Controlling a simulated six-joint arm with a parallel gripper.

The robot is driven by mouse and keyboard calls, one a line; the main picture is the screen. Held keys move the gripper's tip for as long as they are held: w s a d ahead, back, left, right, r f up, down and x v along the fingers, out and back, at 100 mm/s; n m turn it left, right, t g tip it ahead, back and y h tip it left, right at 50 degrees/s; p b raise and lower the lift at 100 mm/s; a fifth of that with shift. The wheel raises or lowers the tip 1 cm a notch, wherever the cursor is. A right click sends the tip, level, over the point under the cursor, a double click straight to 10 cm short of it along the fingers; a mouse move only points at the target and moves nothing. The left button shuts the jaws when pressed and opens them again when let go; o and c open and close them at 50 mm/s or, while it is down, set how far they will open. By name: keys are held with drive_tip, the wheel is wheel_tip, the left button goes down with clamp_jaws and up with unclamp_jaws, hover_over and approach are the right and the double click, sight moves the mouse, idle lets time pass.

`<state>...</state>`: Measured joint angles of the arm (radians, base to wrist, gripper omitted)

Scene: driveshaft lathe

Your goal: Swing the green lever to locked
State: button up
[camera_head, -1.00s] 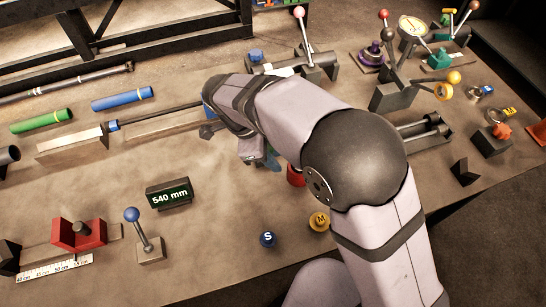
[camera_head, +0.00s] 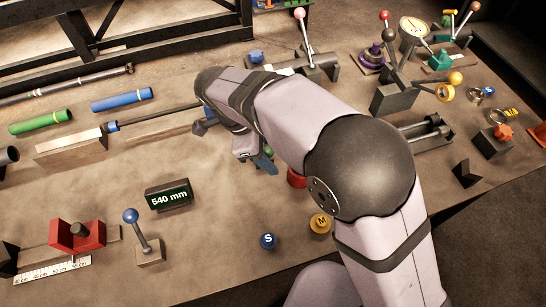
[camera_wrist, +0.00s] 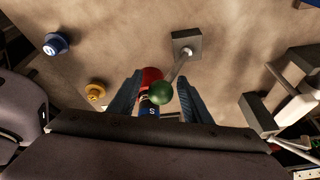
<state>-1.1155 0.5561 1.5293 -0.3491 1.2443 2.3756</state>
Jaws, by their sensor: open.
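The green lever shows in the wrist view as a round green knob (camera_wrist: 160,92) on a thin grey rod that leans from a square grey base (camera_wrist: 186,44). My gripper (camera_wrist: 158,98) is open, with its two blue fingers on either side of the knob in the picture. I cannot tell whether the knob is at fingertip depth. Nothing is gripped.
A red cylinder (camera_wrist: 151,75) and a blue part marked S (camera_wrist: 150,111) show behind the knob. A blue knob (camera_wrist: 56,43) and a yellow one (camera_wrist: 96,91) lie left. A blue-knobbed lever (camera_head: 131,216) and a 540 mm sign (camera_head: 169,194) stand at front left, with bare bench around them.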

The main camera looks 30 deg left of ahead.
sight(266, 147)
drive_tip(key=shift+b+v, duration=0.35)
drive_tip(key=shift+v, duration=2.2)
drive_tip(key=c, duration=0.7)
drive_tip(key=shift+w+r, duration=0.15)
drive_tip(key=shift+r, duration=0.2)
clamp_jaws()
drive_tip(key=shift+w+a+r+n+p, duration=0.2)
drive_tip(key=shift+w+r+n+p, duration=0.2)
drive_tip(key=shift+n+p, duration=0.25)
drive_tip(key=shift+w+r+n+g, duration=0.1)
drive_tip(key=shift+r+n+g, duration=0.25)
drive_tip(key=shift+n, duration=0.1)
drive_tip(key=w+r+n+g+y+p, duration=0.3)
drive_tip(key=w+r+n+p, duration=0.5)
drive_tip(key=n, duration=1.1)
wheel_tip(266, 147, up, 2)
drive_tip(key=shift+w+r+g, duration=0.25)
drive_tip(key=shift+g, duration=0.5)
